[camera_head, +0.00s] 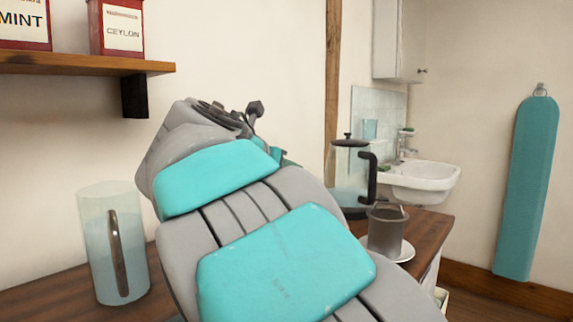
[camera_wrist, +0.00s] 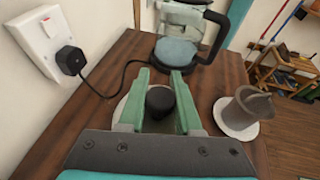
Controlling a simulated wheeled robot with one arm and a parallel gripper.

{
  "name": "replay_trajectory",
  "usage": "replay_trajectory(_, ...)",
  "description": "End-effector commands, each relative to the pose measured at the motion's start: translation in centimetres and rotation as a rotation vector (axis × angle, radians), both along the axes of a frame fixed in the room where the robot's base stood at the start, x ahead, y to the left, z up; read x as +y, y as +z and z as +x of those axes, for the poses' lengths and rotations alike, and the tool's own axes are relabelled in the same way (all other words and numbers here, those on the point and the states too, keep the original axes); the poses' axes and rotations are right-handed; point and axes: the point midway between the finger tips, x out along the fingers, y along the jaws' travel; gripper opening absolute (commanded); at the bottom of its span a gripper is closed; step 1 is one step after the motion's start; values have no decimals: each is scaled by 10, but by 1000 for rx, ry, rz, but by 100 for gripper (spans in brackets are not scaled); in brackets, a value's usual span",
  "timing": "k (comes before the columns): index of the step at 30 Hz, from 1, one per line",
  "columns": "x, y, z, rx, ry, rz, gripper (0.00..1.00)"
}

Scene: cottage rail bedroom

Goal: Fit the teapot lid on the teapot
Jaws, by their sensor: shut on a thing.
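In the wrist view, my gripper (camera_wrist: 160,76) is shut around a dark round knob, which I take to be the knob of the teapot lid (camera_wrist: 160,100). A pale round surface shows partly under and beside the fingers; I cannot tell whether it is the lid's disc, the teapot or a plate. The gripper is above the wooden counter. In the head view, my arm hides the fingers and the lid. I cannot clearly make out the teapot in either view.
A glass kettle (camera_head: 350,180) with a black handle stands behind my gripper. A grey metal cup (camera_head: 385,235) sits on a white saucer (camera_wrist: 237,130) to the right. A glass container (camera_head: 97,250) stands left. A plugged-in cord (camera_wrist: 105,94) crosses the counter (camera_wrist: 205,92).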

Motion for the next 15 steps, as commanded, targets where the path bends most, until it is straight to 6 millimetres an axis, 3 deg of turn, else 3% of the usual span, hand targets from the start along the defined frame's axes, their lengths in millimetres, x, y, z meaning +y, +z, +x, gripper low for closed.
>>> replay_trajectory(7,0,0,0,-2,1,1,0)
replay_trajectory(8,0,0,0,-2,1,1,34)
replay_trajectory(15,0,0,0,-2,1,1,61)
